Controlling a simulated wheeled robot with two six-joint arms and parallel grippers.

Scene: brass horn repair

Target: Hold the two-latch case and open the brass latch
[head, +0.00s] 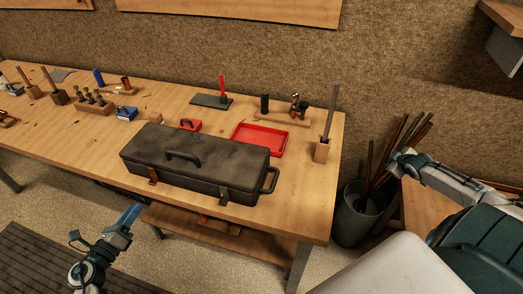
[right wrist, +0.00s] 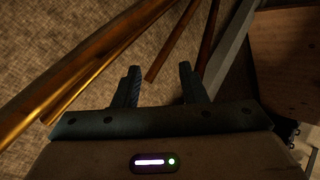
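The two-latch case (head: 205,160) is a long, dark grey box lying shut on the workbench. It has a handle on its lid and another at its right end. Two small brownish latches, a left latch (head: 153,175) and a right latch (head: 225,193), sit on its front face. I cannot tell by colour which one is brass. My left gripper (head: 130,214) is in front of the bench, below and left of the case, apart from it. Its finger opening is unclear. My right gripper (head: 397,162) is right of the bench, away from the case; the right wrist view shows its fingers (right wrist: 160,82) apart and empty.
The workbench (head: 305,195) carries a red tray (head: 262,138) behind the case, plus tools and wooden blocks along its back. A bin (head: 357,215) with long rods stands right of the bench, near my right gripper. The bench top right of the case is clear.

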